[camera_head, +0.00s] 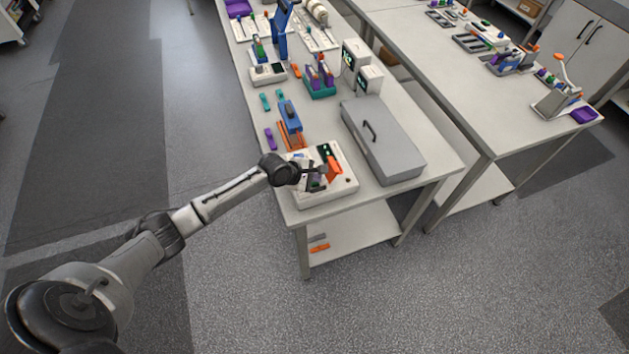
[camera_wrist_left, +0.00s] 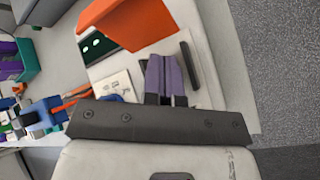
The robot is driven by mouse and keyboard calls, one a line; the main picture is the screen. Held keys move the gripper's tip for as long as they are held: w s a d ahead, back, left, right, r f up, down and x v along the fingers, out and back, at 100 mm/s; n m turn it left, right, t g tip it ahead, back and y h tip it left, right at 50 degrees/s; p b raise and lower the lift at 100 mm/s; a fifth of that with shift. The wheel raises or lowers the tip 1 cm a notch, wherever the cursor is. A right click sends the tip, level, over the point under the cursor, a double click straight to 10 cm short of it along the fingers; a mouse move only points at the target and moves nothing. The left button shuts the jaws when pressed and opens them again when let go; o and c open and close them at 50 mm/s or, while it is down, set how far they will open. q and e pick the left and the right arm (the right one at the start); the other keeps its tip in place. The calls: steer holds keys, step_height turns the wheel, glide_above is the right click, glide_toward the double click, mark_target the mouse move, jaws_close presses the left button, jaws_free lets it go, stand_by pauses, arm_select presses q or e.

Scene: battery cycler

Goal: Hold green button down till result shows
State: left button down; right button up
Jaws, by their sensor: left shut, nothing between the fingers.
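The white cycler device (camera_head: 345,188) sits on the near end of the bench. It has a raised orange part (camera_head: 334,166) and a small dark green screen (camera_head: 323,150). My left gripper (camera_head: 322,171) is over the device, shut and empty. I cannot make out the green button or tell whether the fingers touch it. No result can be read on the screen. My right gripper is not in view.
A grey lidded case (camera_head: 385,140) stands right of the device, close to it. A blue and orange fixture (camera_head: 289,118) and a purple block (camera_head: 270,138) lie behind it. Several instruments fill the bench farther back. The floor at the left is clear.

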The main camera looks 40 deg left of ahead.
mark_target(315, 183)
arm_select(q)
steer(key=shift+f, duration=0.4)
stand_by(3.7)
steer(key=shift+r, duration=0.1)
stand_by(1.0)
steer(key=shift+r+p, duration=0.7)
steer(key=shift+p, duration=0.55)
steer(key=shift+r, duration=0.1)
step_height(315, 183, up, 5)
steer(key=p, duration=0.6)
